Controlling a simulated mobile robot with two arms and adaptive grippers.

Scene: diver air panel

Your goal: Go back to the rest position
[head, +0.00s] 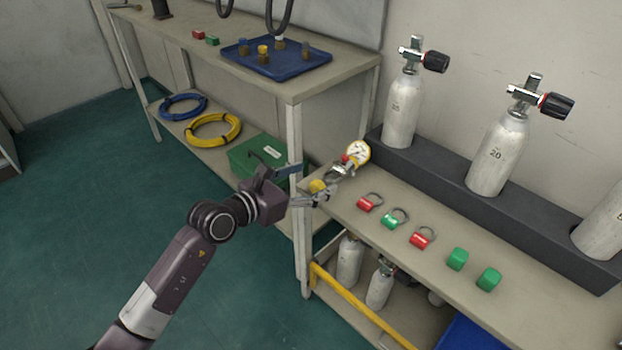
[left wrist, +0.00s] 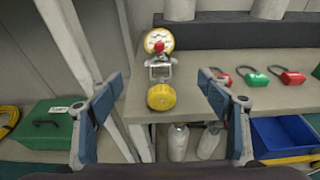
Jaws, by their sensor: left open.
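My left gripper (head: 305,185) is open at the left end of the shelf bench, its fingers spread in the left wrist view (left wrist: 160,108). A regulator with a yellow-rimmed gauge (head: 357,152) and a yellow round knob (head: 318,186) is at that end of the bench. In the left wrist view the gauge (left wrist: 158,40) stands behind the yellow knob (left wrist: 161,97), which shows between the open fingers and is not clasped. My right gripper is in neither view.
The bench (head: 350,190) holds red and green tags (head: 396,217), green blocks (head: 457,259) and a dark rack (head: 420,167) with grey cylinders (head: 403,110). A second table (head: 310,85) carries a blue tray (head: 276,66). A green box (head: 245,153) sits below. The green floor (head: 90,200) at left is clear.

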